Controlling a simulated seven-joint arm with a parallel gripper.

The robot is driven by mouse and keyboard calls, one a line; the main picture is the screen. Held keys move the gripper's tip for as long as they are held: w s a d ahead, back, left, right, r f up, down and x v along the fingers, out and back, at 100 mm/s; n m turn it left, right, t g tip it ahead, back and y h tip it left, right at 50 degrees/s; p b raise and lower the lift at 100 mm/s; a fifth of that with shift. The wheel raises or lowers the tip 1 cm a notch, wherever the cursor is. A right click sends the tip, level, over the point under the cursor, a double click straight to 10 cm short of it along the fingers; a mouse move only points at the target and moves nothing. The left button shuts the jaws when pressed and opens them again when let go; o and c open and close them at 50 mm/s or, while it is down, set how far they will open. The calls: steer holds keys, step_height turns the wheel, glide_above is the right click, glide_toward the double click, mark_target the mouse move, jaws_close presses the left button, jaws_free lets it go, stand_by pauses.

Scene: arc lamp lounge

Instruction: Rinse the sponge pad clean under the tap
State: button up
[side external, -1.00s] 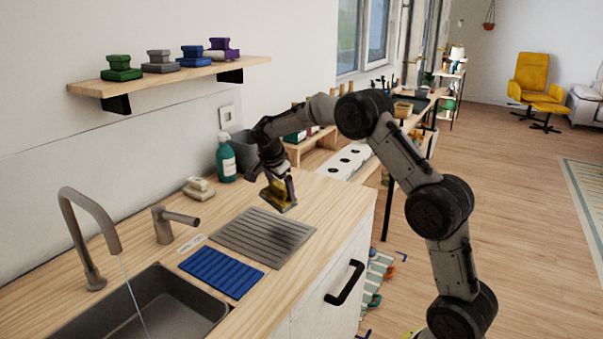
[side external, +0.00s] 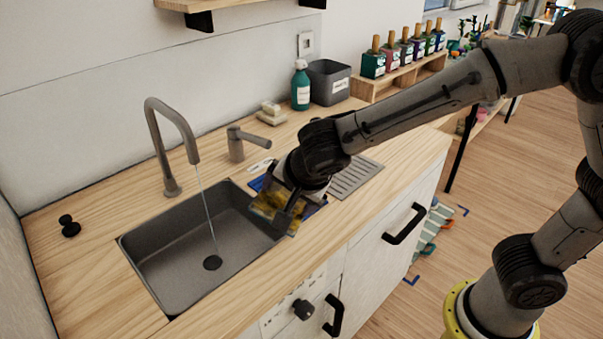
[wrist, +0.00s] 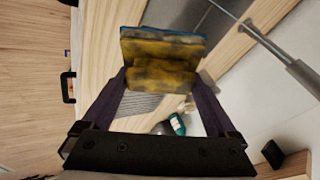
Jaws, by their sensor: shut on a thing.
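The sponge pad (side external: 265,204) is yellow with dark smudges; in the wrist view (wrist: 160,62) a blue edge shows along its far side. My gripper (side external: 288,212) is shut on the pad and holds it at the right end of the sink (side external: 165,262), above its rim. In the wrist view my gripper (wrist: 163,82) has a finger on each side of the pad. The tap (side external: 177,125) stands behind the sink, and a thin stream of water (side external: 208,215) falls from it towards the drain. The pad is to the right of the stream, apart from it.
A lever handle (side external: 240,140), soap bars (side external: 270,113), a green bottle (side external: 300,88) and a grey bin (side external: 328,82) stand behind. A black knob (side external: 69,226) sits left.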

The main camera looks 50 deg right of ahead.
mark_target(260, 197)
steer(key=shift+s+a+r, duration=0.15)
steer(key=shift+a, duration=0.25)
steer(key=shift+s+a+r, duration=0.1)
steer(key=shift+a, duration=0.3)
steer(key=w+a+f, duration=0.1)
steer(key=w+a, duration=0.1)
steer(key=w, duration=0.4)
steer(key=w+a+f, duration=0.1)
steer(key=w+a, duration=0.2)
steer(key=w, duration=0.4)
steer(key=shift+a+f, duration=0.15)
steer(key=shift+f, duration=0.25)
steer(key=shift+w+d, duration=0.2)
steer(key=shift+d, duration=0.35)
steer(key=shift+s, duration=0.1)
steer(key=shift+s+d, duration=0.5)
steer(key=shift+s, duration=0.7)
steer(key=shift+s+d, duration=0.55)
steer(key=shift+s, duration=0.65)
steer(key=shift+s+d, duration=0.5)
steer(key=shift+s, duration=0.7)
